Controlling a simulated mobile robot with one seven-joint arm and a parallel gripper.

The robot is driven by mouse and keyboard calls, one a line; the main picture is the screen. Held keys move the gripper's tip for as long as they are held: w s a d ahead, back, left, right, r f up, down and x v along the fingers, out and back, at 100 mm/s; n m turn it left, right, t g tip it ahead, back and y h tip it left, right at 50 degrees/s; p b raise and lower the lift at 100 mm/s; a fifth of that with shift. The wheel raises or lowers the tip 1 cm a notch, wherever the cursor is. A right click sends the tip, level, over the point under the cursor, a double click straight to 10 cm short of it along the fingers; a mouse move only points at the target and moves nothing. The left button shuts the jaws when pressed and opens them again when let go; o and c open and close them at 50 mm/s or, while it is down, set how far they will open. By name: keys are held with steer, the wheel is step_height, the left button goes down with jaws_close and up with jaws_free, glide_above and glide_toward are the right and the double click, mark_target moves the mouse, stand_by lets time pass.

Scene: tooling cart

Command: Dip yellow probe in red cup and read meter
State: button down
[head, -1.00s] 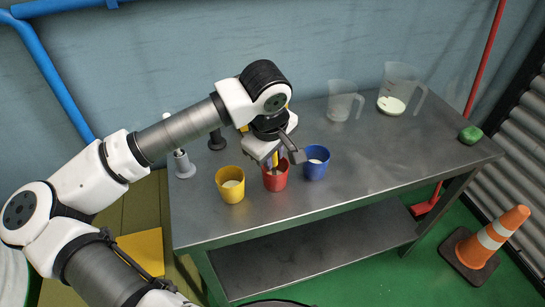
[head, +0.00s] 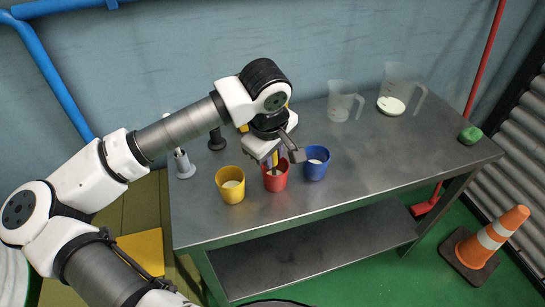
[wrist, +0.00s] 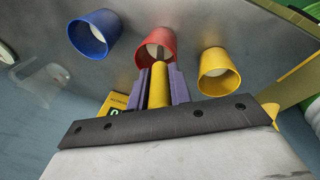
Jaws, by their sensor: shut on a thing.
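My gripper (head: 271,160) points down over the red cup (head: 276,182). In the wrist view its purple fingers (wrist: 159,88) are shut on the yellow probe (wrist: 159,82). The probe's far end lies toward the red cup's mouth (wrist: 168,60), and pale contents show inside the cup. How deep the tip sits is hidden. A yellow meter (wrist: 117,101) with a dark display and a green glow shows beside the fingers in the wrist view. My gripper covers part of it, and I cannot read its figure.
The yellow cup (head: 230,194) and the blue cup (head: 315,172) flank the red cup closely. A white holder (head: 183,165) and a black holder (head: 216,141) stand at the left. Clear jugs (head: 343,105) stand at the back; a green lump (head: 470,135) lies far right. The right tabletop (head: 400,150) is clear.

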steer(key=shift+r+p, duration=2)
steer(key=shift+r, duration=3.05)
